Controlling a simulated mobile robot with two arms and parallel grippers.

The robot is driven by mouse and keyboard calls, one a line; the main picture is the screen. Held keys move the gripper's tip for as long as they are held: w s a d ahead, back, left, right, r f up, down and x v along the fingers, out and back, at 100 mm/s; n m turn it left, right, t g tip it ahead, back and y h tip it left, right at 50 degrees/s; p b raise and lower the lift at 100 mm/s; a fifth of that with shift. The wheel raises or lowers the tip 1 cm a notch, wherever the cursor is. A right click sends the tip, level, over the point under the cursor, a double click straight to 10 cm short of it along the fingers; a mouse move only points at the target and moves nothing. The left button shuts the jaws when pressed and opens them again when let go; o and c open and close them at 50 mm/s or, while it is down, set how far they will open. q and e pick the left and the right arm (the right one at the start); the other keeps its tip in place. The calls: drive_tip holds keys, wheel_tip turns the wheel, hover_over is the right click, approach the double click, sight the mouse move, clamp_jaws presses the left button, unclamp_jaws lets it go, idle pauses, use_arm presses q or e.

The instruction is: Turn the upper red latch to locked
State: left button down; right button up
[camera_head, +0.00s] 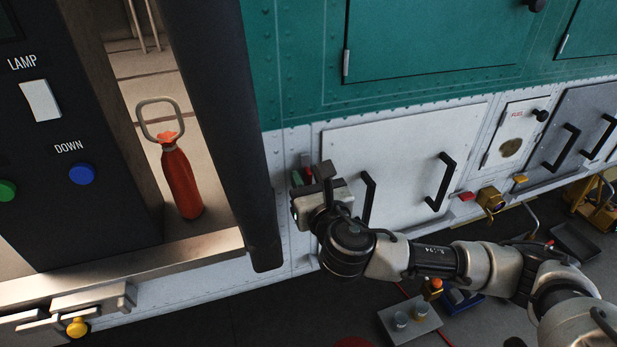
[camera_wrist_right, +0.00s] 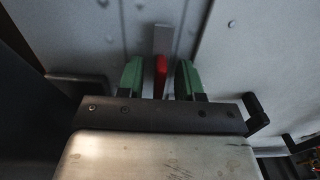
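The red latch (camera_wrist_right: 161,77) shows in the right wrist view, in front of a grey metal plate (camera_wrist_right: 163,40) on the pale panel. My right gripper (camera_wrist_right: 160,80) has its two green fingers on either side of the latch, with a visible gap at each side. In the head view my right gripper (camera_head: 303,174) is at the panel, left of the white door, and a bit of red shows beside its fingers. The gripper hides most of the latch there. I cannot tell how far the latch is turned. My left gripper is not in view.
The white door (camera_head: 398,160) with two black handles (camera_head: 440,182) is right of my gripper. A dark post (camera_head: 215,110) and a control panel with a blue button (camera_head: 82,174) stand at left. A red bottle (camera_head: 180,180) stands between them. A grey box (camera_head: 409,318) lies on the floor.

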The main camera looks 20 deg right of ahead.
clamp_jaws()
